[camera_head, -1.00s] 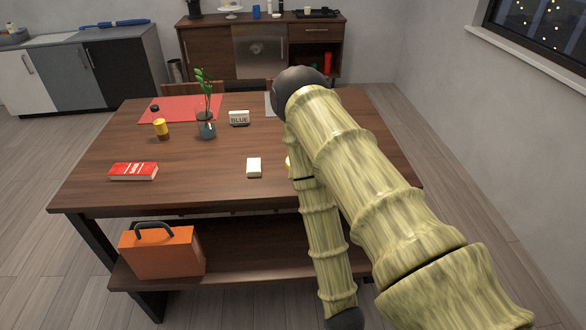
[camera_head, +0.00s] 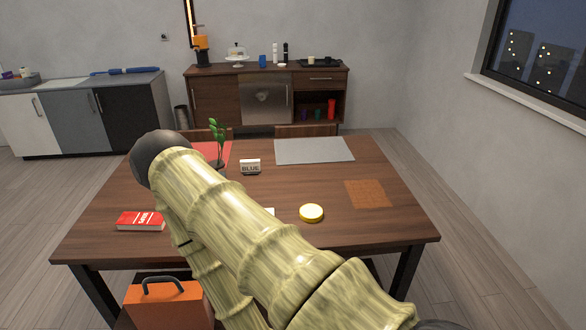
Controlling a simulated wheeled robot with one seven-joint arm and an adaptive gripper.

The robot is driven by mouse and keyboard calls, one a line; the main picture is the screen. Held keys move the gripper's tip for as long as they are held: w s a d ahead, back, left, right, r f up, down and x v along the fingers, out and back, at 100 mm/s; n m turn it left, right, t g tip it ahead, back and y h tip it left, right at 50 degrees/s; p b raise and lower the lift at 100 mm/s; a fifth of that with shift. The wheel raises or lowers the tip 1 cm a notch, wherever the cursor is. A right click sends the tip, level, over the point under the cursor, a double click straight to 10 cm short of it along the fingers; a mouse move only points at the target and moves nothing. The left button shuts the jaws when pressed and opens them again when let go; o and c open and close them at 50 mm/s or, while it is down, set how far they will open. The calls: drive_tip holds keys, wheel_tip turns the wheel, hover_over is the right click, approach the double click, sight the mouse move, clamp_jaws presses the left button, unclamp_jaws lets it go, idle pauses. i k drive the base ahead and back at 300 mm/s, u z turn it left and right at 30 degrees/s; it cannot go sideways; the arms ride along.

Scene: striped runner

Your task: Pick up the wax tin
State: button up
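A round yellow tin (camera_head: 311,213), which looks like the wax tin, lies flat on the dark wooden table (camera_head: 330,185) toward its front right. My arm, with a bamboo-like surface, crosses the picture from the lower right to the upper left, left of the tin. My gripper is not in view. The arm hides the table's left middle and most of a white block (camera_head: 270,211) left of the tin.
An orange toolbox (camera_head: 165,305) is below. Table room right of the tin is clear.

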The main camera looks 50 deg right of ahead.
sight(311, 214)
drive_tip(key=i, duration=0.7)
drive_tip(key=z, duration=1.95)
